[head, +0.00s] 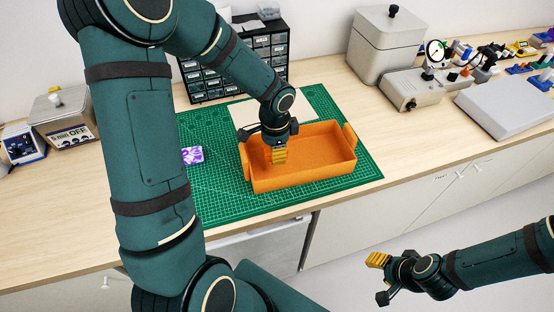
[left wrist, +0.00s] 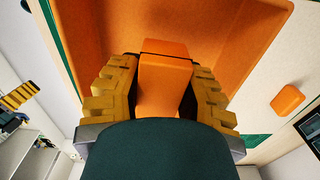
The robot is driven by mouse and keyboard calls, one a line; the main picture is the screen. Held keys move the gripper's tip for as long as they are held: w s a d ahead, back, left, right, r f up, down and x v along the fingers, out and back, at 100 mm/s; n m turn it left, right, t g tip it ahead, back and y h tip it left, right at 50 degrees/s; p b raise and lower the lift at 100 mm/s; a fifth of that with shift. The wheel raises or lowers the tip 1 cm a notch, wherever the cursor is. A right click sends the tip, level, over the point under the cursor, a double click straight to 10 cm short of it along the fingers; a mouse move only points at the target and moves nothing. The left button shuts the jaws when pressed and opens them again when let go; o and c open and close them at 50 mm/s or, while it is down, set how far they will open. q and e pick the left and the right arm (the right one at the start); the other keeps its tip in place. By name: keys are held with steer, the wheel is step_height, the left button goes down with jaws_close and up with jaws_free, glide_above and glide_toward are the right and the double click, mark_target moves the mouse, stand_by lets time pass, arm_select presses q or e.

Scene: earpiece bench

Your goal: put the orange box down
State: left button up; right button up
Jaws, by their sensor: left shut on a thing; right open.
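The orange box (head: 305,177) is a long open tray with a raised tab at each end. It is level over the green cutting mat (head: 215,199); whether its base touches the mat cannot be told. My left gripper (head: 279,156) points down at the box in the head view. In the left wrist view its yellow fingers are closed on an upright orange piece (left wrist: 165,75) that looks like part of the box; the box's inside (left wrist: 215,35) shows behind it. My right gripper (head: 379,279) is open and empty, off the bench front at lower right.
A white sheet (head: 318,101) lies at the mat's back. A purple-and-white item (head: 193,155) is left of the box. A drawer cabinet (head: 272,48), a grey lidded container (head: 386,45) and a gauge device (head: 425,85) stand behind.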

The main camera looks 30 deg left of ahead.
arm_select(q)
step_height(320, 180, down, 3)
steer(key=shift+f+b, duration=0.1)
steer(key=shift+b, duration=0.25)
steer(key=shift+f, duration=0.3)
steer(key=o, duration=1)
steer(key=shift+f, duration=0.1)
steer(key=shift+c, duration=0.2)
